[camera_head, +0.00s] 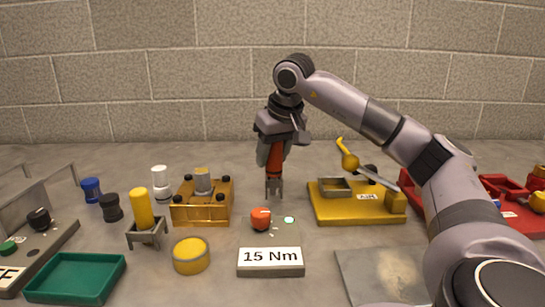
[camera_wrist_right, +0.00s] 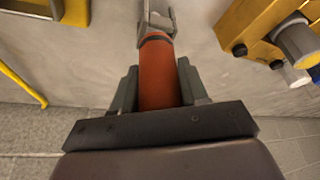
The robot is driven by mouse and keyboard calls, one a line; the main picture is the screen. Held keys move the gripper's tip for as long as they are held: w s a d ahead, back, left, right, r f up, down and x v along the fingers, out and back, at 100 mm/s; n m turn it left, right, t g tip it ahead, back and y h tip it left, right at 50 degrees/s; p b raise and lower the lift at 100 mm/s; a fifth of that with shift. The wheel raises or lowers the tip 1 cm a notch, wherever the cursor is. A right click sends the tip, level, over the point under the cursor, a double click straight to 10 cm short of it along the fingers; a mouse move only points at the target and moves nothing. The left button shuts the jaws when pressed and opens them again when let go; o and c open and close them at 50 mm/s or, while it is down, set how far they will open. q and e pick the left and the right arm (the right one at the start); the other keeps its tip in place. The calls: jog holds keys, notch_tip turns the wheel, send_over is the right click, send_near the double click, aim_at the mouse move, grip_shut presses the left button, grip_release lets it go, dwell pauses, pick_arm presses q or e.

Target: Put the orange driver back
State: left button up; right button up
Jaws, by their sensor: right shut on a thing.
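My right gripper (camera_head: 274,142) points down above the middle of the table, shut on the orange driver (camera_head: 274,160). The driver hangs roughly upright between the fingers; its upper part is hidden by the gripper. In the right wrist view the orange driver (camera_wrist_right: 160,75) lies between both fingers (camera_wrist_right: 160,88), with a dark band near its far end. A grey forked metal piece (camera_head: 274,187) shows just below the driver, also in the wrist view (camera_wrist_right: 157,18). I cannot tell whether the driver sits in it or is just above it. My left gripper is not in view.
A box marked 15 Nm (camera_head: 270,257) with an orange knob stands in front. A yellow driver (camera_head: 143,208) stands in a grey holder (camera_head: 147,236) left. A brass block (camera_head: 202,212) and yellow fixture (camera_head: 350,213) flank the gripper. A green tray (camera_head: 75,276) lies front left.

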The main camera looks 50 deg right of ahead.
jog(key=shift+f, duration=0.1)
jog(key=o, duration=1.1)
jog(key=shift+c, duration=0.2)
jog(key=shift+r, duration=0.35)
jog(key=p+v, duration=0.3)
jog(key=v, duration=0.8)
jog(key=shift+s+a+r, duration=0.15)
jog(key=shift+s+r, duration=0.05)
jog(key=shift+r, duration=0.1)
